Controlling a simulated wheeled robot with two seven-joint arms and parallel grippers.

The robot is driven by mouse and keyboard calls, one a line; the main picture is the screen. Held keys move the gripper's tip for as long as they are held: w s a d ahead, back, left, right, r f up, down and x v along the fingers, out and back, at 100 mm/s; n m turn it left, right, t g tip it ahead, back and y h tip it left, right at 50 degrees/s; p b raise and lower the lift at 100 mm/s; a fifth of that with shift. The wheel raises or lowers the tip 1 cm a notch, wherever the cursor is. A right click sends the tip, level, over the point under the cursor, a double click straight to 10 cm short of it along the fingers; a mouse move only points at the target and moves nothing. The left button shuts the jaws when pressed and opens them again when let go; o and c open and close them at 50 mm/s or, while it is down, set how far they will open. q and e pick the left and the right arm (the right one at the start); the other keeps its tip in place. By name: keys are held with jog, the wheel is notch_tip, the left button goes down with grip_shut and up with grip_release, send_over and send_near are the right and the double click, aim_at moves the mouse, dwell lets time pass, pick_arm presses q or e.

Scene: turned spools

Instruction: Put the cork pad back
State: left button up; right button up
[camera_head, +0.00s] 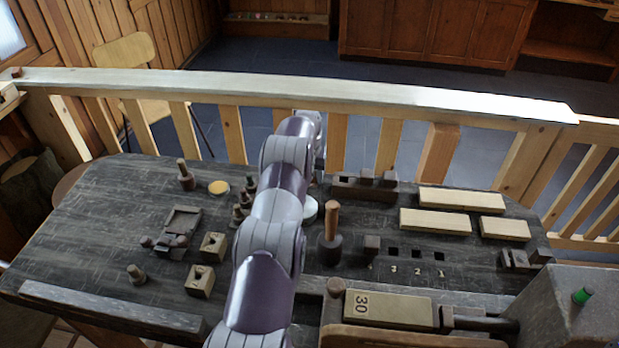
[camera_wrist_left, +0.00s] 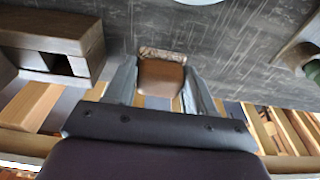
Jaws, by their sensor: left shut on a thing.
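My left gripper (camera_wrist_left: 161,68) shows in the left wrist view, its two grey fingers shut on a brown piece with a speckled edge, which looks like the cork pad (camera_wrist_left: 161,77). The dark table top lies beyond the fingertips. In the head view my left arm reaches across the middle of the table toward the railing. The arm hides the held piece there. A white disc (camera_head: 310,211) lies beside the arm and also shows at the top of the left wrist view (camera_wrist_left: 200,1). My right gripper is in neither view.
A dark slotted block (camera_head: 350,191) stands right of the arm. A mallet-like tool (camera_head: 331,235), pale wooden bars (camera_head: 435,221) and a yellow disc (camera_head: 219,188) are on the table. A pale railing (camera_head: 300,93) runs along the far side. The table's left part has bare room.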

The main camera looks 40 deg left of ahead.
pick_arm(q)
jog(key=shift+f, duration=0.6)
jog(key=shift+w+a+f, duration=0.1)
jog(key=shift+f, duration=0.25)
jog(key=o, duration=1)
